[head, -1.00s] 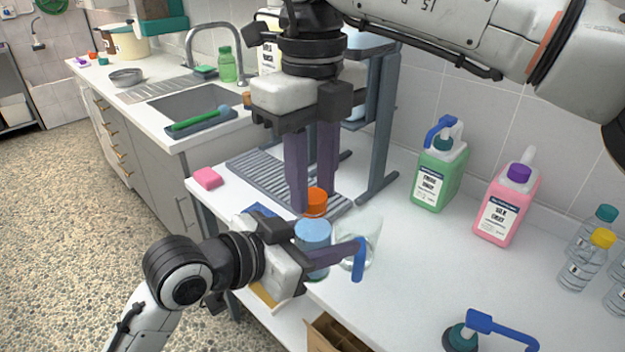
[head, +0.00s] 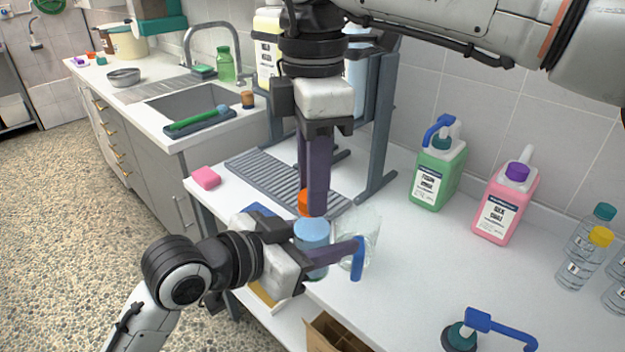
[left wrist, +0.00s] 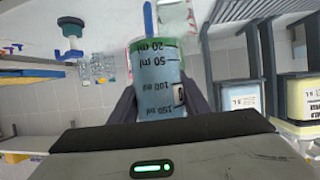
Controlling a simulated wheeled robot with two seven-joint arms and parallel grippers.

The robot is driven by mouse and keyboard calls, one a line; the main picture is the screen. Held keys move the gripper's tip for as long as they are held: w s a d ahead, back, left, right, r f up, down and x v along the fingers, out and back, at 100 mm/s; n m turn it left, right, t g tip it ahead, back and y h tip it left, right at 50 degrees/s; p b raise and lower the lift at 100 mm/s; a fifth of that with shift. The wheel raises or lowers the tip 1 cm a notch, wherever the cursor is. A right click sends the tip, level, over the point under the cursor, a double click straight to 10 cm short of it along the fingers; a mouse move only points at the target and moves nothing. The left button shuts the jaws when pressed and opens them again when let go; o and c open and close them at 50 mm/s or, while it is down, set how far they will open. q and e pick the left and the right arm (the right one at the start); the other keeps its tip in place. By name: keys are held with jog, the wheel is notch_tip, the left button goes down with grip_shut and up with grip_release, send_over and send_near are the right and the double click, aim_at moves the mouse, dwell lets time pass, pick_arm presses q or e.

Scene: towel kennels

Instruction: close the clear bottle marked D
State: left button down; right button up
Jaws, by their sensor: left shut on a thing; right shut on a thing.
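A clear bottle (head: 313,238) with pale blue liquid stands upright near the counter's front edge. In the left wrist view it is the graduated vessel (left wrist: 157,85) with ml marks; I cannot read a letter D on it. My left gripper (head: 335,252) is shut around its body from the side. An orange cap (head: 304,202) is at the bottle's top, partly hidden by a finger. My right gripper (head: 312,208) points down from above and is shut on this cap. I cannot tell how tightly the cap sits.
A clear beaker (head: 370,235) and an upright blue piece (head: 358,259) are just right of the bottle. A green jug (head: 438,175), a pink jug (head: 506,205) and small bottles (head: 580,262) stand further right. A drying rack (head: 285,178) lies behind. The counter's right middle is clear.

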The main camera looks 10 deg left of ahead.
jog(key=o, duration=1.1)
notch_tip(320, 180, up, 8)
jog(key=shift+f, duration=0.2)
